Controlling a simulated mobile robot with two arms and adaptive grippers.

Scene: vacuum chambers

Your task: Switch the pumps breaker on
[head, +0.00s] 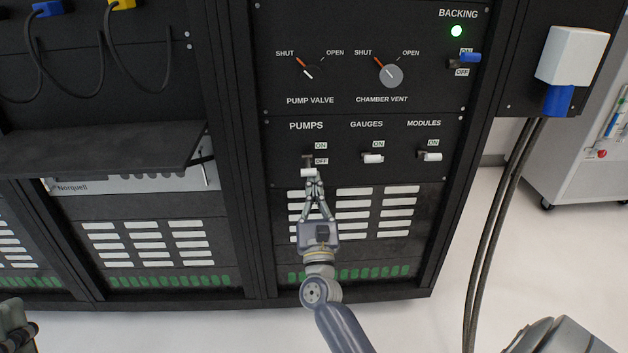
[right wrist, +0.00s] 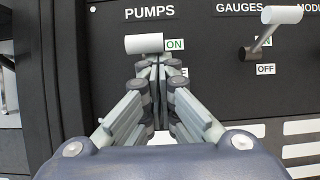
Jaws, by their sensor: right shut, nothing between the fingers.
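The pumps breaker (head: 309,172) is a small lever with a white handle under the PUMPS label, with ON above and OFF below. Its handle hangs lower than those of the two breakers beside it, below the OFF label in the head view. In the right wrist view its white handle (right wrist: 144,44) lies just beyond the fingertips. My right gripper (head: 312,181) is shut and empty, its fingertips right below the handle. I cannot tell whether they touch it. It also fills the middle of the right wrist view (right wrist: 155,64).
The gauges breaker (head: 373,158) and modules breaker (head: 432,156) stand to the right. Above are the pump valve knob (head: 308,72), chamber vent knob (head: 391,75) and blue backing switch (head: 469,57), with a green lamp (head: 456,31) lit. A dark shelf (head: 100,150) juts out at left.

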